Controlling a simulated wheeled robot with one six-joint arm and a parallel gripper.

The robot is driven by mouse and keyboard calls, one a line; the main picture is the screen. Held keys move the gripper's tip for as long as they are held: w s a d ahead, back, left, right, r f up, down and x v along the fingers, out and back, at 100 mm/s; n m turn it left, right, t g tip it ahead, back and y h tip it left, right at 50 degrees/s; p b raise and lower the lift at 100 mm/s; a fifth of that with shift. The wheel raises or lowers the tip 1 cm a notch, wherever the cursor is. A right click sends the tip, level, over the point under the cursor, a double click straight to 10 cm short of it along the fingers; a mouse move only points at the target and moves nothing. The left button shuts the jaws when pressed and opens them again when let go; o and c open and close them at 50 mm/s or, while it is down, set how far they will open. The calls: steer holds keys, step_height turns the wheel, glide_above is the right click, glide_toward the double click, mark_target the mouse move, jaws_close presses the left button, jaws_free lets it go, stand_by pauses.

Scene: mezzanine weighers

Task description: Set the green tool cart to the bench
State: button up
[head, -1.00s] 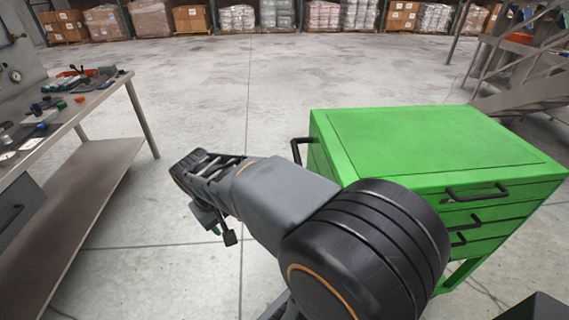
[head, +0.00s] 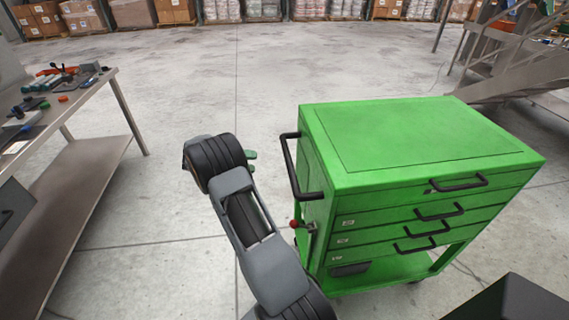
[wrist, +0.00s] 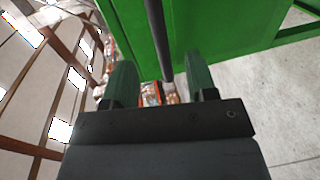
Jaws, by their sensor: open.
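The green tool cart (head: 400,140) stands upright on the floor at the right of the head view. Its black side handle (head: 290,165) is on the left side, facing my gripper. My gripper (head: 251,161) is open and empty, a short way left of this handle, its green fingers toward the cart. In the wrist view the black handle (wrist: 157,35) lines up between the two open fingers (wrist: 160,78), with the cart's green side (wrist: 210,30) behind. The bench (head: 78,110) stands at the far left, apart from the cart, with tools on top.
Open concrete floor (head: 200,90) lies between bench and cart. A red knob (head: 294,223) sticks out low on the cart's left side. A metal staircase (head: 510,60) stands behind right. Pallets of boxes (head: 135,12) line the back.

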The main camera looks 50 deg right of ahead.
steer(key=p+x, duration=0.1)
steer(key=x, duration=1.1)
steer(key=shift+p, duration=0.3)
